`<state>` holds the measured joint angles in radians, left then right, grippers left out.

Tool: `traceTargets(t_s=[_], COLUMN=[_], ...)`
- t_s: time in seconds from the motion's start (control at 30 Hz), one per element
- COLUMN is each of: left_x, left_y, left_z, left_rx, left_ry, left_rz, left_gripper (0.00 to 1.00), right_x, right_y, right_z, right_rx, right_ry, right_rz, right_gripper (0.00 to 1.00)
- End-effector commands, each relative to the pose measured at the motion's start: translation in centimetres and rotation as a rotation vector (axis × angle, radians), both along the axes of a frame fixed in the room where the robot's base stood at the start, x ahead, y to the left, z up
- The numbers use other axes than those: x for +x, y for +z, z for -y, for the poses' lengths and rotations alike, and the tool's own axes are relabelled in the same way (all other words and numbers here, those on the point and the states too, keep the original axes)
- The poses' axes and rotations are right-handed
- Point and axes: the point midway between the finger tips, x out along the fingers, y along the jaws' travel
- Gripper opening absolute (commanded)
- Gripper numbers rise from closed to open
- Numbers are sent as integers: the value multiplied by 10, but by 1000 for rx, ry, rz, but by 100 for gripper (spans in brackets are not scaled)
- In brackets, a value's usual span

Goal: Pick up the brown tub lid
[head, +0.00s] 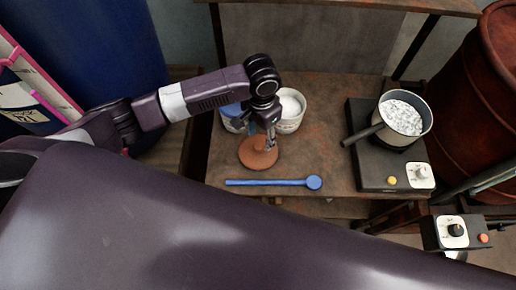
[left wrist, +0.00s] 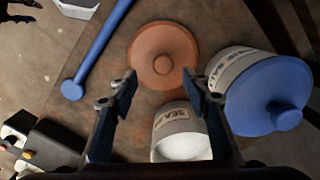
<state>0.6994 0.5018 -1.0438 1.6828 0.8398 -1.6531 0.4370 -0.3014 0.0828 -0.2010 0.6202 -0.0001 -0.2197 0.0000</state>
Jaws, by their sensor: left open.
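The brown tub lid (head: 258,153) lies flat on the table, in front of the tubs in the head view. It is a round disc, and its knob shows in the left wrist view (left wrist: 163,62). My left gripper (head: 269,140) hangs above the lid's upper right part in the head view. In the left wrist view its two fingers (left wrist: 162,82) are spread apart with nothing between them, and the lid shows beyond the fingertips. My right gripper shows in neither view.
An open tub of white contents (head: 291,108) and a blue-lidded tub (head: 230,112) stand close behind. A long blue spoon (head: 270,182) lies in front. A pot (head: 403,117) sits on a hotplate (head: 378,178) to the right. The table (head: 325,150) is bare between.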

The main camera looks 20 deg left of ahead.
Motion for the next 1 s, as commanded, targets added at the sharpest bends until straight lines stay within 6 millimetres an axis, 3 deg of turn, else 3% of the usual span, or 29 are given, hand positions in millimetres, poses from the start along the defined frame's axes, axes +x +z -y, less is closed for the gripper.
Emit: traceTargets(t_s=[0.1, 0.3, 0.63, 1.0], left_x=[-2, -2, -1, -1], left_y=[-14, -44, -52, -52], left_z=[-4, -6, -6, -6], left_rx=[3, 0, 0, 0], left_ry=[1, 0, -1, -1], left_rz=[-3, -1, 2, 2], left_gripper=[44, 44, 44, 4], right_x=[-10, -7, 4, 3], right_y=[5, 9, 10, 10], right_z=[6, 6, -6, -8], right_rx=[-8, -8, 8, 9], right_ry=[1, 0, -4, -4], right_rz=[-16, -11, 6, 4], right_gripper=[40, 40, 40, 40])
